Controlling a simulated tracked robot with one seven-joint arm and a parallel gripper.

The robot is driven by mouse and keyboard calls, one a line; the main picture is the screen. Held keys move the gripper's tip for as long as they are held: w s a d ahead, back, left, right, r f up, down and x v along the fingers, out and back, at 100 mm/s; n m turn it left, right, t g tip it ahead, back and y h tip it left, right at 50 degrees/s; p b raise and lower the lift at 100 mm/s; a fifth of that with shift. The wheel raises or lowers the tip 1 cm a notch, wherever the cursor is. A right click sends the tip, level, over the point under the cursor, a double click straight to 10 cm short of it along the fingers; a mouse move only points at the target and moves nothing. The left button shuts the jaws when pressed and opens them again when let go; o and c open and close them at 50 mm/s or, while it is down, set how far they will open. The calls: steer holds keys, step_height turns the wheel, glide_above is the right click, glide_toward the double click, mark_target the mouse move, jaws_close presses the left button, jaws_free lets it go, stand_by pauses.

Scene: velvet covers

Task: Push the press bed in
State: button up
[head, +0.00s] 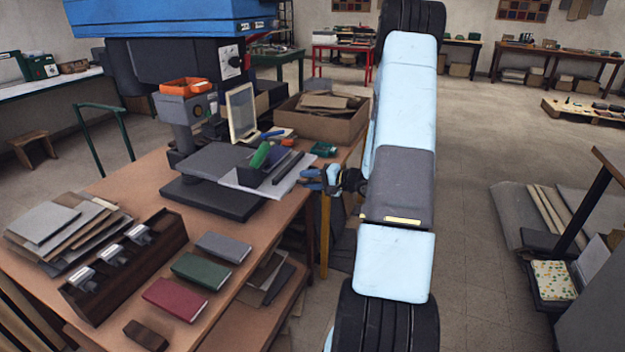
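The press stands at the back of the brown worktable, with a dark body (180,62) under a blue top (170,15). Its bed looks like the flat grey plate (207,160) that sticks out toward the table's front, above a darker lower plate (212,198). How far the bed reaches under the press is hard to tell. My gripper (309,180) is just off the table's right edge, with its blue tips toward the bed and apart from it. It is small and partly hidden by my arm, so its opening is unclear.
A white sheet with a green item (260,155) and dark blocks lies at the bed's right side. A cardboard box (322,125) is behind. Grey, green and red books (174,299) and a dark wooden rack (125,265) are in front.

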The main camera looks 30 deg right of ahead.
steer(key=shift+c, duration=0.2)
steer(key=c, duration=0.6)
steer(key=shift+s, duration=0.1)
steer(key=shift+f, duration=0.1)
